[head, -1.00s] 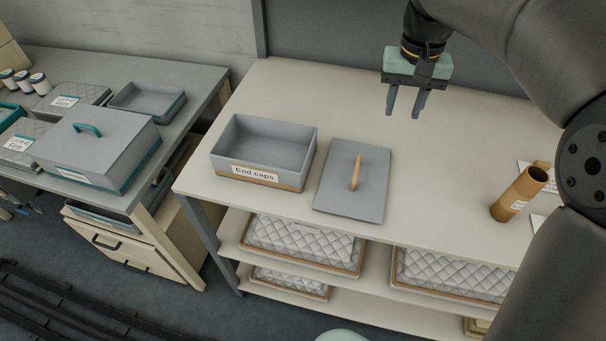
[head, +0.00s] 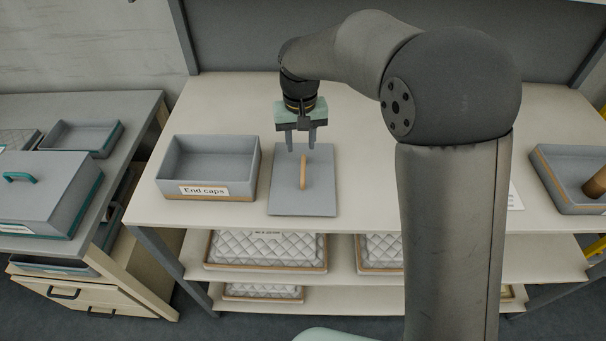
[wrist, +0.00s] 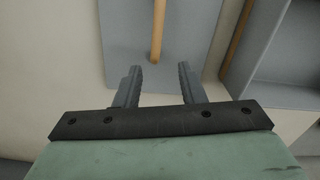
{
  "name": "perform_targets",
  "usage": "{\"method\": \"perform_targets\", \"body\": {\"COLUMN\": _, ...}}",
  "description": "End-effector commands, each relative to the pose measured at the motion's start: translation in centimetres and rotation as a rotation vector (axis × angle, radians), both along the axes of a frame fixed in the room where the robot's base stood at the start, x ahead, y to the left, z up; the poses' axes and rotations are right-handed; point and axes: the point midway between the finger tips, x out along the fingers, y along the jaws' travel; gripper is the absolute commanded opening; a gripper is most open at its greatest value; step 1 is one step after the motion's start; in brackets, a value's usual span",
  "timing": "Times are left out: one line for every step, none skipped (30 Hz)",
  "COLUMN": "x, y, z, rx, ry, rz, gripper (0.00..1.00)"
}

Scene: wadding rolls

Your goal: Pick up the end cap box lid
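The end cap box lid (head: 285,187) is a flat grey panel with an upright-standing light wooden bar handle (head: 303,172). It lies on the cream table just right of the open grey box labelled "End caps" (head: 208,160). My gripper (head: 301,150) is open and empty, above the far edge of the lid, pointing down. In the wrist view the lid (wrist: 185,60) lies ahead of my two spread fingers (wrist: 160,85), and the handle (wrist: 157,35) lines up between them but beyond the tips. The box (wrist: 290,50) shows at the right there.
A grey tray (head: 560,165) holding a brown cylinder stands at the right. A side bench at left carries a lidded grey box (head: 40,195) and a small tray (head: 85,134). The table (head: 365,140) is bare right of the lid.

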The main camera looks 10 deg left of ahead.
Motion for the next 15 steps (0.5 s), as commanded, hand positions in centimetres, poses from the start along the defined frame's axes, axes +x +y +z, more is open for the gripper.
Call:
{"method": "perform_targets", "body": {"x": 0.0, "y": -0.1, "z": -0.4, "rx": -0.002, "ry": 0.002, "rz": 0.000, "gripper": 0.36}}
{"method": "perform_targets", "body": {"x": 0.1, "y": -0.2, "z": -0.7, "rx": -0.002, "ry": 0.002, "rz": -0.001, "gripper": 0.36}}
{"method": "perform_targets", "body": {"x": 0.2, "y": -0.3, "z": -1.3, "rx": -0.003, "ry": 0.005, "rz": 0.000, "gripper": 0.36}}
{"method": "perform_targets", "body": {"x": 0.3, "y": -0.4, "z": -1.7, "rx": -0.003, "ry": 0.005, "rz": 0.000, "gripper": 0.36}}
{"method": "perform_targets", "body": {"x": 0.4, "y": -0.5, "z": -2.1, "rx": -0.003, "ry": 0.005, "rz": 0.000, "gripper": 0.36}}
{"method": "perform_targets", "body": {"x": 0.5, "y": -0.6, "z": -2.8, "rx": -0.003, "ry": 0.005, "rz": 0.000, "gripper": 0.36}}
{"method": "perform_targets", "body": {"x": 0.5, "y": -0.6, "z": -3.2, "rx": -0.002, "ry": 0.005, "rz": 0.000, "gripper": 0.36}}
{"method": "perform_targets", "body": {"x": 0.5, "y": -0.6, "z": -3.7, "rx": -0.002, "ry": 0.005, "rz": 0.001, "gripper": 0.36}}
{"method": "perform_targets", "body": {"x": 0.5, "y": -0.6, "z": -4.2, "rx": -0.002, "ry": 0.004, "rz": 0.001, "gripper": 0.36}}
{"method": "perform_targets", "body": {"x": 0.5, "y": -0.6, "z": -4.5, "rx": -0.002, "ry": 0.004, "rz": 0.000, "gripper": 0.36}}
{"method": "perform_targets", "body": {"x": 0.5, "y": -0.6, "z": -4.7, "rx": -0.002, "ry": 0.004, "rz": 0.000, "gripper": 0.36}}
{"method": "perform_targets", "body": {"x": 0.6, "y": -0.6, "z": -4.9, "rx": -0.001, "ry": 0.002, "rz": 0.000, "gripper": 0.36}}
{"method": "perform_targets", "body": {"x": 0.6, "y": -0.6, "z": -5.0, "rx": 0.000, "ry": 0.001, "rz": 0.000, "gripper": 0.36}}
{"method": "perform_targets", "body": {"x": 0.6, "y": -0.6, "z": -5.1, "rx": 0.000, "ry": 0.001, "rz": 0.000, "gripper": 0.36}}
{"method": "perform_targets", "body": {"x": 0.6, "y": -0.6, "z": -5.1, "rx": 0.000, "ry": 0.000, "rz": 0.000, "gripper": 0.36}}
